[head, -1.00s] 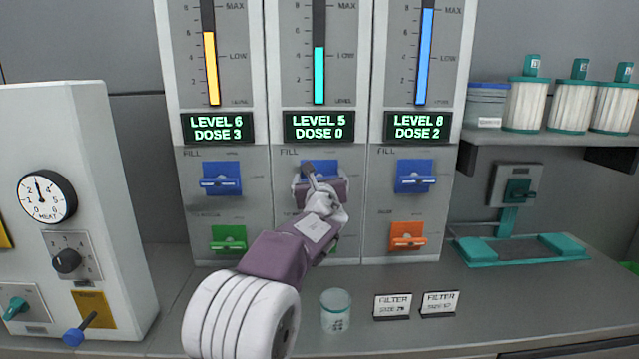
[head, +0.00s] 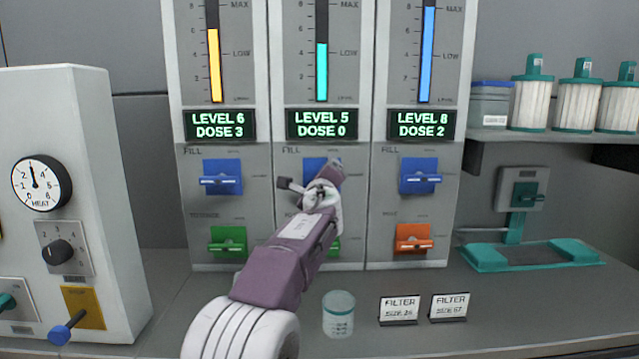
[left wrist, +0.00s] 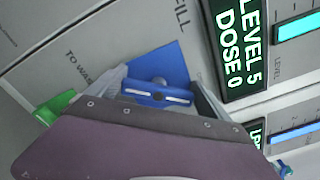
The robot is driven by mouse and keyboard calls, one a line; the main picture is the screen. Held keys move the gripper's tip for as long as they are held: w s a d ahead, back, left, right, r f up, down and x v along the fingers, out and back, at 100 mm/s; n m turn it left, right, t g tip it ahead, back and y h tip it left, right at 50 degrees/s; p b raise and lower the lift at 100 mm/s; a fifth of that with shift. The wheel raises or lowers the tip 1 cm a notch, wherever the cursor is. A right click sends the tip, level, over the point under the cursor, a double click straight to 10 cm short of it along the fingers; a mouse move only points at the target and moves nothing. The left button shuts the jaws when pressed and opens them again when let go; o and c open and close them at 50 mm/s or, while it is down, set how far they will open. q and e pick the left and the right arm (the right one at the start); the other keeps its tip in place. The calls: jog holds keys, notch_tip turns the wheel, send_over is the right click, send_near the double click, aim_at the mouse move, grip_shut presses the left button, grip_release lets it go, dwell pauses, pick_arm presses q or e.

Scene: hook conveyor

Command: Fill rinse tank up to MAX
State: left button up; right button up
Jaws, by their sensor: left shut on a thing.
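The display (left wrist: 234,45) also shows there. I cannot read which tank is named rinse. My right gripper is not in view.
The left tank (head: 219,125) reads LEVEL 6, DOSE 3; the right tank (head: 421,124) reads LEVEL 8, DOSE 2. Each has a blue FILL lever. A green lever (head: 228,240) and an orange lever (head: 413,238) sit lower. A jar (head: 338,314) stands on the counter.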

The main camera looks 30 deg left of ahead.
pick_arm(q)
jog(key=shift+f+n, duration=0.1)
jog(key=shift+n, duration=0.4)
jog(key=o, duration=1.1)
jog(key=shift+s, duration=0.1)
jog(key=b+v, duration=0.2)
jog(key=v, duration=0.7)
